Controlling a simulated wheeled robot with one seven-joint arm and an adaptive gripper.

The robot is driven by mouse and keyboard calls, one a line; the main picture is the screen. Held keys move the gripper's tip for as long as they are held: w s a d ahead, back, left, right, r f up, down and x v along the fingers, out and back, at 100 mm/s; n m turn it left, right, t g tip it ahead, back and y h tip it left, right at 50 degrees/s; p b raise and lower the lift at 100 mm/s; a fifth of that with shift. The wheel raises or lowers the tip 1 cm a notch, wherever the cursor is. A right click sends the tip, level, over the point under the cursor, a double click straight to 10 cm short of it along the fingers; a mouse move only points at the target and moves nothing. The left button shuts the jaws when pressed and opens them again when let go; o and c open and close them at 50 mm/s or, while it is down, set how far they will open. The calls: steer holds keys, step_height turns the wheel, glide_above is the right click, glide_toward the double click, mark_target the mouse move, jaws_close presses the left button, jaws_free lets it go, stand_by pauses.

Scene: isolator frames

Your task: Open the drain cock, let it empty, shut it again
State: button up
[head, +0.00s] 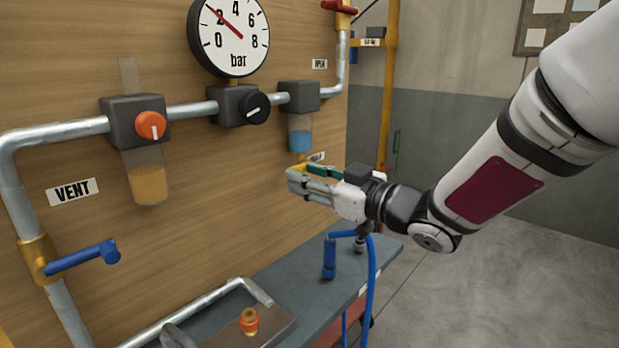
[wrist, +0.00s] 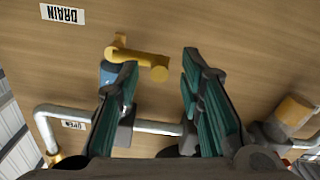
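The drain cock is a small yellow fitting with a stubby lever (wrist: 150,61) under the bowl with blue liquid (head: 300,140). In the wrist view, which is upside down, the bowl (wrist: 108,74) shows beside the left finger. A DRAIN label (wrist: 62,14) is on the board near the cock; in the head view my gripper partly covers it. My gripper (head: 300,183) is in front of the board, just below the bowl. In the wrist view its green-padded fingers (wrist: 159,66) are wide apart, with the lever's end showing between their tips. Contact cannot be told.
A gauge (head: 229,37) reads about 2 bar. An orange knob (head: 150,125) and a black knob (head: 255,108) sit on the pipe. A blue vent lever (head: 83,257) is at left. A blue hose (head: 371,270) hangs by the bench. An orange-collared fitting (head: 249,321) stands below.

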steer(key=shift+c, duration=0.4)
jaws_close()
steer(key=shift+f, duration=0.1)
steer(key=w+d+f+n+b, duration=0.3)
steer(key=w+f+n+b, duration=0.1)
steer(key=n+b, duration=1.4)
steer(key=shift+f+b, duration=0.6)
steer(key=shift+b, duration=1.35)
